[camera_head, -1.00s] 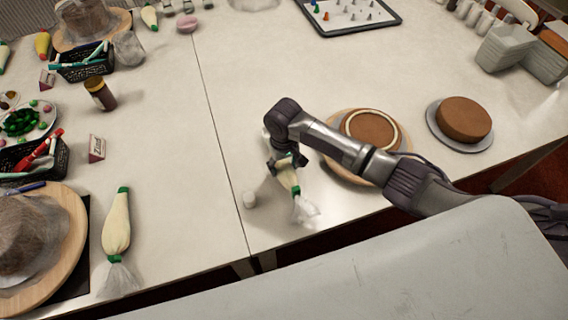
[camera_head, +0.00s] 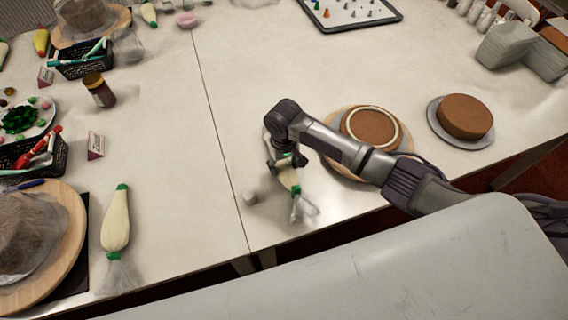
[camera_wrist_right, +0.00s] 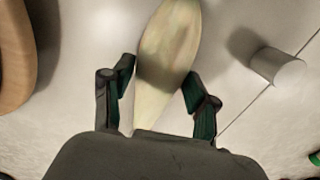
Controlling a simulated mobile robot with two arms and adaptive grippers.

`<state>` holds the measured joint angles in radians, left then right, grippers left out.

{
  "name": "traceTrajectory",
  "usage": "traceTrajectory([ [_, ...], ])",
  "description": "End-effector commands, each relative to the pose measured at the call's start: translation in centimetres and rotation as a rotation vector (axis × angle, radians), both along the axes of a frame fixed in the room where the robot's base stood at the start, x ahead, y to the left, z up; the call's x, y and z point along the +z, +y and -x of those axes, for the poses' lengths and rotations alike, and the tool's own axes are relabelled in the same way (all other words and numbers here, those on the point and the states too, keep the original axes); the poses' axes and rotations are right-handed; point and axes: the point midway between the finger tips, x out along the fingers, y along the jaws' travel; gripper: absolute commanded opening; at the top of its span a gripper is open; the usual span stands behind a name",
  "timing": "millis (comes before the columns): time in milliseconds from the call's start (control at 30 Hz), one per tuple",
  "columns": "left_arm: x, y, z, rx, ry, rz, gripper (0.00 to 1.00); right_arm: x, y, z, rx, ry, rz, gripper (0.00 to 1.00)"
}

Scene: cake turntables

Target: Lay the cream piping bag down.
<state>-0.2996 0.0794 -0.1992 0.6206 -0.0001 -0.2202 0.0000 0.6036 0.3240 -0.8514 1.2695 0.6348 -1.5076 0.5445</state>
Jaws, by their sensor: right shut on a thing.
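The cream piping bag (camera_head: 288,179), pale with a green band and a clear crumpled end, is at the near edge of the right-hand table in the head view. My right gripper (camera_head: 284,158) is shut on it. In the right wrist view the bag (camera_wrist_right: 172,35) runs between the two fingers of the gripper (camera_wrist_right: 160,72). The bag is close to the tabletop; I cannot tell whether it touches. My left gripper is not in view.
A cake with a cream ring (camera_head: 370,128) is on a round board to the right. Another piping bag (camera_head: 115,222) lies on the left table.

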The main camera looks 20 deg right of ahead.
Motion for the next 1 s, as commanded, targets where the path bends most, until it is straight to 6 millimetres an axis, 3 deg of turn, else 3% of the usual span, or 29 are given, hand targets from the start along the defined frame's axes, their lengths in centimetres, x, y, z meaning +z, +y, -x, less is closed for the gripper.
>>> traceTrajectory([
  [33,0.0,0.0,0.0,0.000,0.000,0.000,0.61,0.1,0.0,0.0,0.000,-0.001,-0.001,0.64],
  [200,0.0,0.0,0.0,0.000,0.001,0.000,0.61,0.0,0.0,0.0,0.000,-0.001,-0.001,0.88],
  [567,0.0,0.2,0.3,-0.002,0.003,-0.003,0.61,0.3,0.0,0.0,0.001,0.000,-0.001,0.88],
  [667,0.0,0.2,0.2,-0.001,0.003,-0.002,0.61,1.5,0.1,0.0,0.002,-0.002,-0.001,0.88],
  [1000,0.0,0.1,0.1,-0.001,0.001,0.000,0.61,8.5,0.1,0.0,0.002,-0.004,-0.001,0.88],
])
